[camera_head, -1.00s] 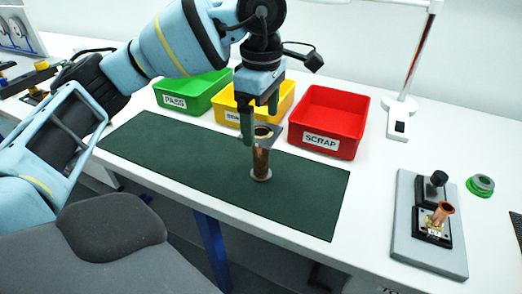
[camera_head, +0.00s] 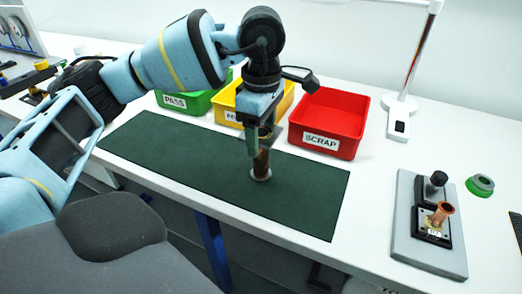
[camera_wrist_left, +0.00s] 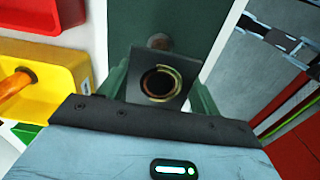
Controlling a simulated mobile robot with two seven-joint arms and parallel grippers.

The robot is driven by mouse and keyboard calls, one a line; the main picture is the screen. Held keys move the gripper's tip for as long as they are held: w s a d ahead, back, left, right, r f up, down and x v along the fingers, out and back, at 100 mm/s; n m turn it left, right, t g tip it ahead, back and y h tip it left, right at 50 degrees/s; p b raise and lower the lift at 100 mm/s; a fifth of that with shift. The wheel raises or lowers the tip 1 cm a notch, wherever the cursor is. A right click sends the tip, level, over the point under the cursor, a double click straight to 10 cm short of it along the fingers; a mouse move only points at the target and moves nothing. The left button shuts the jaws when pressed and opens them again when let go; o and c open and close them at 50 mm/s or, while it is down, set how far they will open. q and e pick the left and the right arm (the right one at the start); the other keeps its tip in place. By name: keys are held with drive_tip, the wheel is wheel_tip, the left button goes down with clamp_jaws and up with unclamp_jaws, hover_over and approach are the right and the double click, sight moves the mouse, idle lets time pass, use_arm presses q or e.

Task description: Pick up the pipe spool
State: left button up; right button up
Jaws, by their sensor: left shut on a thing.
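The pipe spool (camera_head: 262,164) is a copper-brown pipe standing upright on the dark green mat (camera_head: 190,152), its round lower flange at the mat. Its square upper flange with a round bore (camera_wrist_left: 158,82) shows in the left wrist view, between the green fingers. My left gripper (camera_head: 262,141) points down over the spool's top and is shut on it. The gripper partly hides the upper flange in the head view. My right gripper is not in view.
Behind the mat stand a green PASS bin (camera_head: 190,103), a yellow bin (camera_head: 228,113) and a red SCRAP bin (camera_head: 320,142). A grey fixture plate (camera_head: 408,235) with a copper piece (camera_head: 441,212) and a green-grey ring (camera_head: 480,185) lie at right. The mat's left part is clear.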

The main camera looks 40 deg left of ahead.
use_arm(q)
drive_tip(key=c, duration=0.6)
drive_tip(key=shift+c, duration=0.2)
drive_tip(key=shift+r, duration=0.1)
clamp_jaws()
